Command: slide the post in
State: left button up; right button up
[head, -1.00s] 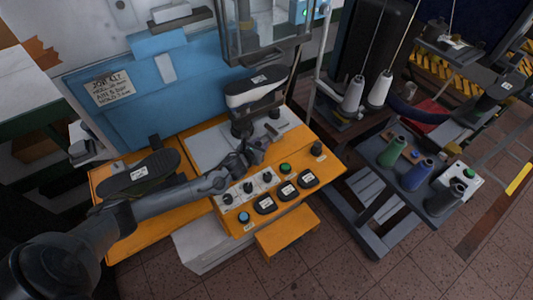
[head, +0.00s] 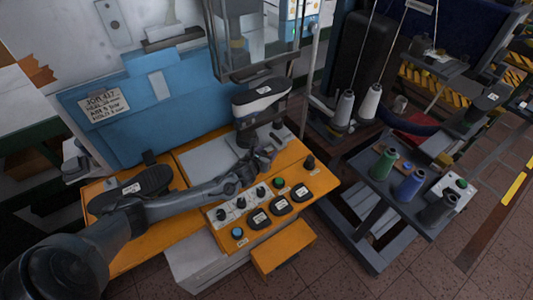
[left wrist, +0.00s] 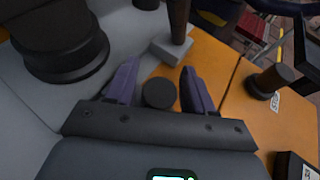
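My left gripper (head: 264,157) is low over the orange bench, right of the shoe last stand. In the left wrist view its two purple-grey fingers (left wrist: 158,88) are apart. A dark round post end (left wrist: 158,93) shows between them, seen end-on, with a small gap on each side. A grey block (left wrist: 170,51) with a dark upright rod (left wrist: 178,20) stands just beyond the fingers. A shoe last with a pale sole (head: 262,93) sits upside down on a dark stand (head: 246,132); the stand's round base (left wrist: 65,62) fills the wrist view's upper left. My right gripper is not in view.
A black knob (head: 309,163) and control panel (head: 251,204) with buttons lie in front of the gripper. A clear guard (head: 255,45) hangs behind. A thread-cone cart (head: 392,215) stands right.

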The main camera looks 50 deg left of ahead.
pick_arm(q)
jog(key=shift+s+r, duration=0.1)
jog(key=shift+s, duration=0.05)
jog(key=shift+s+r, duration=0.1)
jog(key=shift+s, duration=0.05)
jog(key=p+v, duration=0.1)
jog(key=v, duration=0.9)
jog(key=shift+s+d+p, duration=0.1)
jog(key=shift+p, duration=0.25)
